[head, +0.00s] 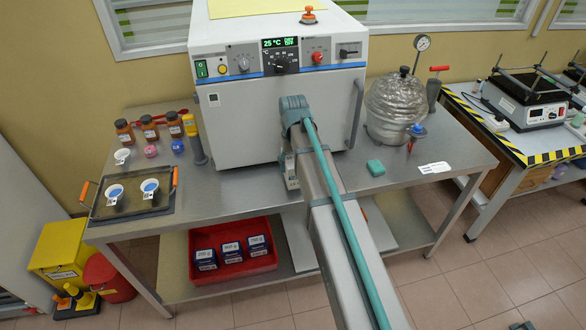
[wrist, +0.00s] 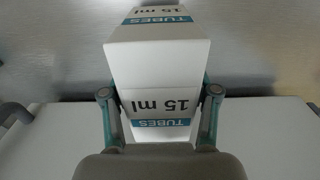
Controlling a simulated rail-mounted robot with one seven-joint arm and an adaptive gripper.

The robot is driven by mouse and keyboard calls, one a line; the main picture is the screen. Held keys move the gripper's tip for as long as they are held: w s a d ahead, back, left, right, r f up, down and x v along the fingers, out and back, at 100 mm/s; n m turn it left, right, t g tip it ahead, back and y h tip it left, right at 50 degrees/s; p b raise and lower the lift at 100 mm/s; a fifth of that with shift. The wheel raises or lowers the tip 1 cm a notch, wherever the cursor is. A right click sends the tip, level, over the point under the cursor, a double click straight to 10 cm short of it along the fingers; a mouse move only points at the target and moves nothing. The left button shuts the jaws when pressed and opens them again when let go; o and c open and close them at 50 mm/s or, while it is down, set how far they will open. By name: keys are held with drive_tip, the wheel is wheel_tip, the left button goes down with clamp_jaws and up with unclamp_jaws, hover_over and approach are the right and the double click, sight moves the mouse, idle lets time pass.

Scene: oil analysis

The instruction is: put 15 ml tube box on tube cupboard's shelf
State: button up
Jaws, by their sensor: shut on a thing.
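The 15 ml tube box (wrist: 158,60) is white with teal "TUBES" labels and dark "15 ml" print. In the wrist view it sits between the two fingers of my gripper (wrist: 160,92), one finger pressed on each side. The box extends away from the gripper, with two faces showing.
The white oven (head: 225,125) stands close to my arm on the steel bench (head: 240,182). A tray (head: 155,203) with two white cups lies left. A red bin (head: 263,262) with blue boxes is on the lower shelf.

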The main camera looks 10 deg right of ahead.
drive_tip(key=shift+f, duration=1.25)
drive_tip(key=shift+f, duration=0.15)
drive_tip(key=o, duration=1.3)
drive_tip(key=shift+o, duration=0.2)
wheel_tip(320, 180, up, 11)
drive_tip(key=shift+f+b, duration=0.1)
drive_tip(key=shift+b, duration=0.8)
drive_tip(key=shift+o, duration=0.4)
drive_tip(key=shift+r, duration=0.8)
